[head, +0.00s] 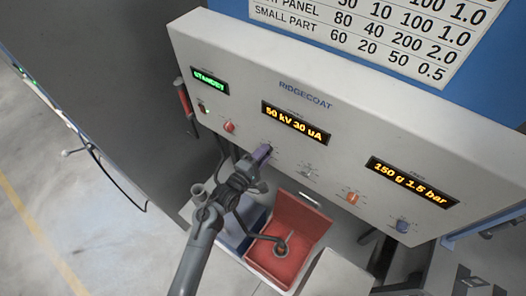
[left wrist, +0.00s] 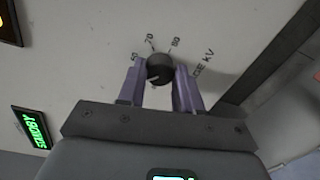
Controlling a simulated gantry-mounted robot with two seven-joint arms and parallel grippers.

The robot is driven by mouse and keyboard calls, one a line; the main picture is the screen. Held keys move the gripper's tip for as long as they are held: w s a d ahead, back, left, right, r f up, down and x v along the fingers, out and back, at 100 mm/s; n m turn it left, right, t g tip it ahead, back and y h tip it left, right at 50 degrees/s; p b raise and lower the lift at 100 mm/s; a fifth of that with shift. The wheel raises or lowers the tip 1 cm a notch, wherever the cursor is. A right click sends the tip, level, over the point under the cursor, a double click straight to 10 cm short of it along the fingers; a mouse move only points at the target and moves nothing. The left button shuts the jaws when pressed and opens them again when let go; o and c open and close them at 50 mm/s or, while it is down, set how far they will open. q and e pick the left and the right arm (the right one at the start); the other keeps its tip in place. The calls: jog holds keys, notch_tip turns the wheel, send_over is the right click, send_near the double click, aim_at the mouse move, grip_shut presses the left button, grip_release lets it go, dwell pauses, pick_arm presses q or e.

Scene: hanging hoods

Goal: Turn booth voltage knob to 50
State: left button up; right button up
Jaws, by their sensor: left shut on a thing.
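The booth voltage knob (left wrist: 159,68) is dark and round, on the pale panel. In the left wrist view it sits between the two purple fingers of my left gripper, with scale marks including 70 and 80 and the word "kV" around it. My left gripper (head: 267,149) is shut on the knob. In the head view the gripper reaches the panel below the middle display and mostly hides the knob. That display (head: 296,122) reads "50 kV 30 uA" in orange. My right gripper is not in view.
The green display (head: 209,81) reads "STANDBY", with a red button (head: 229,127) below it. A red open case (head: 310,218) stands below the panel.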

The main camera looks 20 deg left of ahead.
pick_arm(q)
jog(key=shift+n, duration=0.4)
jog(key=o, duration=1)
jog(key=shift+o, duration=0.2)
jog(key=shift+s, duration=0.1)
jog(key=b+v, duration=0.2)
jog(key=v, duration=0.8)
jog(key=shift+s, duration=0.3)
jog(key=shift+a+f, duration=0.1)
jog(key=shift+a, duration=0.05)
